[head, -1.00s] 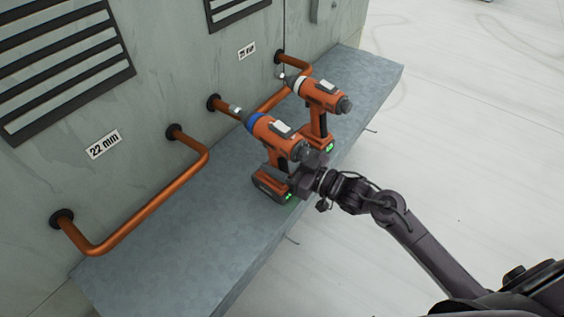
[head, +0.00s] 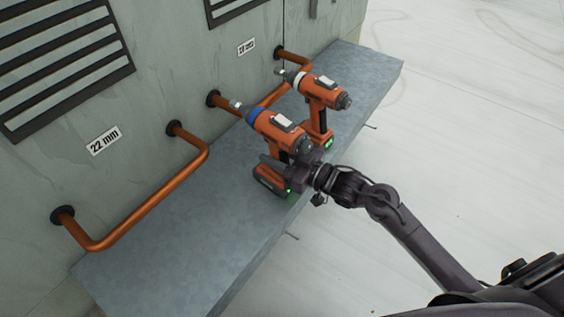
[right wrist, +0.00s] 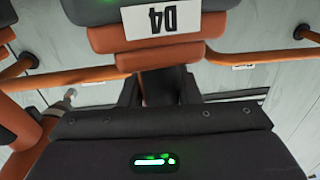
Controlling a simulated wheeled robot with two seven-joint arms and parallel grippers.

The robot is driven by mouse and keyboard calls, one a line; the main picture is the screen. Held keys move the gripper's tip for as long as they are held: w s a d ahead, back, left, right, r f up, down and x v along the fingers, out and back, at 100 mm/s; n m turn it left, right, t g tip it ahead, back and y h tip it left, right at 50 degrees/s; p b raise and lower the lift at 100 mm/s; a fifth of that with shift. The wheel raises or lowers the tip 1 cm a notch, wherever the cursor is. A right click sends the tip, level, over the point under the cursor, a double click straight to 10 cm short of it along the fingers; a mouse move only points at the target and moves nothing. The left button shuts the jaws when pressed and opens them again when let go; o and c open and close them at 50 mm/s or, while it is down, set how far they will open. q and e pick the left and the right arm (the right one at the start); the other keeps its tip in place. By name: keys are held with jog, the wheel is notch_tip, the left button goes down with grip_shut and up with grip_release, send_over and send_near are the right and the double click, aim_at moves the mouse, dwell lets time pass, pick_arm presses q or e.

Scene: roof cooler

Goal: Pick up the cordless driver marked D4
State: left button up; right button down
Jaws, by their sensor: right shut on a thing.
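The cordless driver marked D4 (head: 278,130) is the nearer of two orange drivers on the grey ledge. It is upright, with a blue collar toward the wall. In the right wrist view its D4 label (right wrist: 161,20) shows upside down on its foot. My right gripper (head: 284,170) is shut on its handle, between body and battery foot. In the right wrist view the fingers (right wrist: 160,90) stand on both sides of the dark handle. I cannot tell whether the foot still touches the ledge. My left gripper is not in view.
The other orange driver (head: 323,93), with a pale collar, stands close behind on the ledge (head: 205,215). Copper pipes (head: 150,205) stick out from the wall beside the drivers. The near left part of the ledge is clear.

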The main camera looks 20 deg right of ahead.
dwell(0.9)
jog(key=shift+w+d+r, duration=0.1)
jog(key=shift+w+r, duration=0.05)
jog(key=shift+r, duration=0.1)
